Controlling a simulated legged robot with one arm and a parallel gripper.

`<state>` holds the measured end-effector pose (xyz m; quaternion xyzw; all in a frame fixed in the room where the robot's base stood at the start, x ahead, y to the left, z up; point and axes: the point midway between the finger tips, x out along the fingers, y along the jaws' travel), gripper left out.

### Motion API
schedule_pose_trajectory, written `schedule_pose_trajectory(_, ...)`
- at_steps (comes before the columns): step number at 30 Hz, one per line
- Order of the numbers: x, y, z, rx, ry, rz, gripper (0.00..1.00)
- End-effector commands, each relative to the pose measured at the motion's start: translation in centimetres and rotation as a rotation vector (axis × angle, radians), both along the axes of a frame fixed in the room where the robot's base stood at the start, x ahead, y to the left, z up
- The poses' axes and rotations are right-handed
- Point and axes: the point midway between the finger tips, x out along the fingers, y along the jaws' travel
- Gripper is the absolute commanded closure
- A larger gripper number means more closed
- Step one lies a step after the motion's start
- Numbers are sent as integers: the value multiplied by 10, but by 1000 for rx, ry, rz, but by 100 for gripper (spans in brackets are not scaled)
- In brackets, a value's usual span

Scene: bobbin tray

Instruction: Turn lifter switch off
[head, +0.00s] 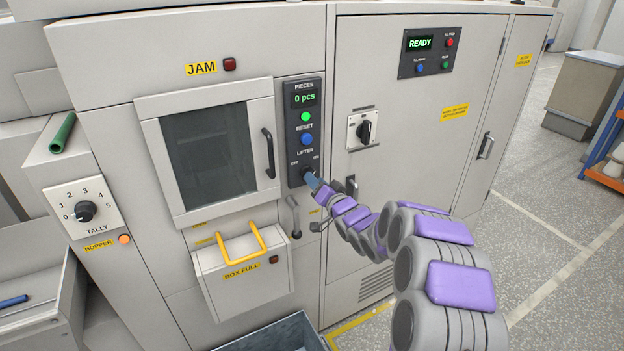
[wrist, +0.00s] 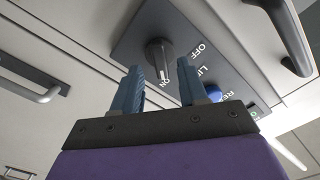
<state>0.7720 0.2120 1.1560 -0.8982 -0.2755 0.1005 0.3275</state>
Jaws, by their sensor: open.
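The lifter switch is a dark rotary knob (wrist: 158,56) on the lower end of a dark control panel (head: 302,118), with OFF and ON marked beside it. In the wrist view its bar lies toward the word ON. My gripper (wrist: 160,80) is open, with its two blue fingers apart and nothing between them that I can see held. The knob appears just beyond and between the fingertips; I cannot tell if they touch it. In the head view my gripper (head: 310,179) is at the panel's lower end and covers most of the knob.
Above the knob are a blue reset button (head: 306,139), a green light and a "0 pcs" display. A door handle (head: 268,152) stands close to the panel's left. A yellow-handled box (head: 243,270) juts out below. Another rotary switch (head: 365,130) is to the right.

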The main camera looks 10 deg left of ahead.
Motion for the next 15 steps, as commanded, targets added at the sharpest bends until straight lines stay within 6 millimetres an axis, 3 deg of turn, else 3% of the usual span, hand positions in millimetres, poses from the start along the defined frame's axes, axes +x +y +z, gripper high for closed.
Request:
schedule_pose_trajectory(6, 19, 12, 0, -1, 0, 1, 57)
schedule_pose_trajectory(15, 28, 17, 1, 1, 0, -1, 57)
